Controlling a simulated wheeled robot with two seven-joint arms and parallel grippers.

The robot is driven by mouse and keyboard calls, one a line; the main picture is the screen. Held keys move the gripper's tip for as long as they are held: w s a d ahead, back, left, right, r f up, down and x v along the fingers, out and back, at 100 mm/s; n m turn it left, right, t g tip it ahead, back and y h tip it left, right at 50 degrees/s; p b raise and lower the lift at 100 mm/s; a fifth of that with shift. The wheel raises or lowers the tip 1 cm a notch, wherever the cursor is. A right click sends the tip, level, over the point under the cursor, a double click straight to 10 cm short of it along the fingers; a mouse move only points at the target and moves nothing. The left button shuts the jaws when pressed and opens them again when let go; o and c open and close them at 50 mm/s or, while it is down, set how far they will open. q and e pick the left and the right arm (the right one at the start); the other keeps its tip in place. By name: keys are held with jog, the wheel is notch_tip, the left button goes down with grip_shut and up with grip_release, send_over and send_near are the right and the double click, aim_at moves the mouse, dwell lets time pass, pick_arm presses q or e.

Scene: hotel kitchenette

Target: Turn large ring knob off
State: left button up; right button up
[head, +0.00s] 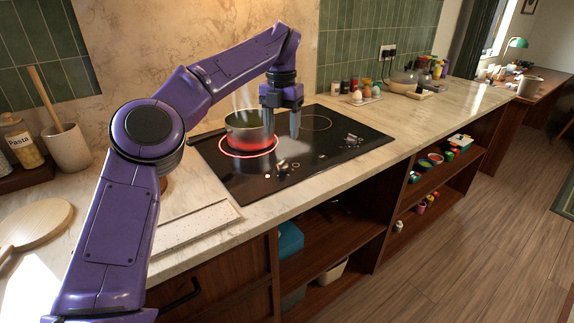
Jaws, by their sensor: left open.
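A black glass cooktop (330,158) is set into the counter. Its left large ring glows red (250,154) under a steaming pot (247,120). Small knobs (283,165) stand on the cooktop's front left part, in front of the pot. More knobs (351,139) stand further right. I cannot tell from their look which knob belongs to the large ring. My left gripper (281,122) is open and points down above the cooktop, just right of the pot and behind the left knobs. It holds nothing that I can see. My right gripper is out of view.
A tray with egg-like items (364,98) and small jars stand behind the cooktop. A speckled board (195,228) lies at the front left. A utensil crock (66,150) stands at the far left. Open shelves (330,235) are below the counter.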

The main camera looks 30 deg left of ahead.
aim_at(282, 161)
pick_arm(q)
notch_tip(282, 161, down, 10)
jog(key=shift+f+b, duration=0.2)
jog(key=shift+b, duration=0.85)
jog(key=c, duration=1)
